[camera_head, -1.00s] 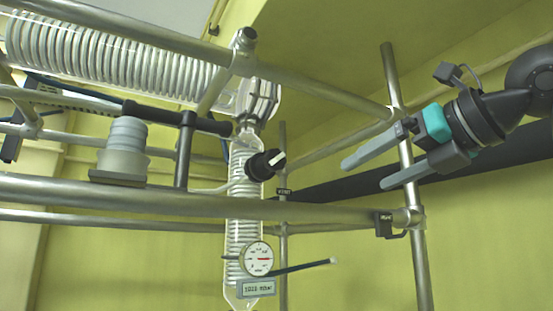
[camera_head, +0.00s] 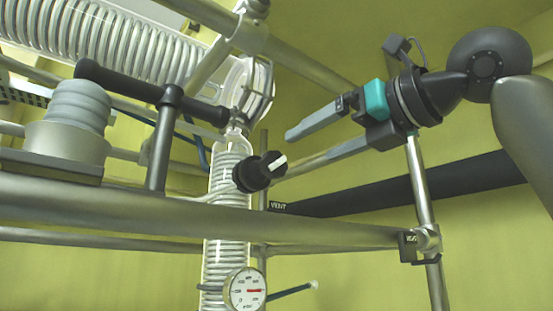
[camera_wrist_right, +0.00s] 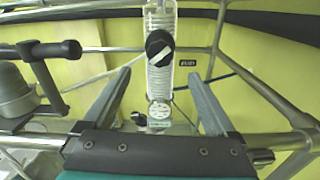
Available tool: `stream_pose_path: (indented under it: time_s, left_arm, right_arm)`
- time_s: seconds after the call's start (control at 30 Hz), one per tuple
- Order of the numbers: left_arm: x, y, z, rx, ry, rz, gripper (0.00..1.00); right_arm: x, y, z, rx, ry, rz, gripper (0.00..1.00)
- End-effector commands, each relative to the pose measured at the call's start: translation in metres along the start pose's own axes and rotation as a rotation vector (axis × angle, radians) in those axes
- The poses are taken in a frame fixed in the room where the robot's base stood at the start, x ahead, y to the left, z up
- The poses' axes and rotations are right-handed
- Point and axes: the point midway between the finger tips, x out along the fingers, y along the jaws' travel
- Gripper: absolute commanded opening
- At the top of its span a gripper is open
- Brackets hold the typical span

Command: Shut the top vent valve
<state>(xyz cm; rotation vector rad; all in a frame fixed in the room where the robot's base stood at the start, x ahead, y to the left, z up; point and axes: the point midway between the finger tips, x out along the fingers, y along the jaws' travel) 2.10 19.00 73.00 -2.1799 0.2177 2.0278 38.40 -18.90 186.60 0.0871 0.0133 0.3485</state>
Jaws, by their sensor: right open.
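The vent valve has a round black knob (camera_head: 260,172) with a white pointer mark, on the front of the upright glass coil column (camera_head: 228,190). A small black VENT label (camera_head: 278,206) shows beside it. In the head view the white mark slants up to the right. My right gripper (camera_head: 284,155) is open and empty, with its fingers pointing left at the knob. In the right wrist view the knob (camera_wrist_right: 159,48) appears beyond the gap between the two fingertips (camera_wrist_right: 159,74), apart from both. My left gripper is not in view.
Metal frame rails (camera_head: 150,213) cross in front of and around the glassware. A dial gauge (camera_head: 245,290) hangs below the knob. A black crossbar (camera_head: 150,92) and a grey ribbed fitting (camera_head: 78,115) stand at left. An upright pole (camera_head: 420,190) stands beside my right arm.

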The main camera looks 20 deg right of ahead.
Motion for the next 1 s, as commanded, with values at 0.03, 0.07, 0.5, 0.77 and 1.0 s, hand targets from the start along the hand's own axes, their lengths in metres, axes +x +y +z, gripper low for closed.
stream_pose_path:
  time_s: [0.03,0.07,0.5,0.77,1.0]
  left_arm:
    - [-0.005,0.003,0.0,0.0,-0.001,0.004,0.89]
    - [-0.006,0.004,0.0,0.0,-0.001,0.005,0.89]
    - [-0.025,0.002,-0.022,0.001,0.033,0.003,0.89]
    - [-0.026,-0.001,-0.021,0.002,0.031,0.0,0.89]
    - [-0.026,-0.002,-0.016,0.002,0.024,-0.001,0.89]
  right_arm:
    - [0.013,0.0,0.001,0.0,0.005,-0.001,0.92]
    - [0.02,0.0,0.001,0.0,0.006,-0.001,0.92]
    - [0.096,0.0,0.001,0.001,0.003,-0.001,0.92]
    - [0.105,0.0,-0.001,0.001,0.001,-0.001,0.92]
    - [0.104,0.0,-0.001,0.001,0.001,-0.001,0.83]
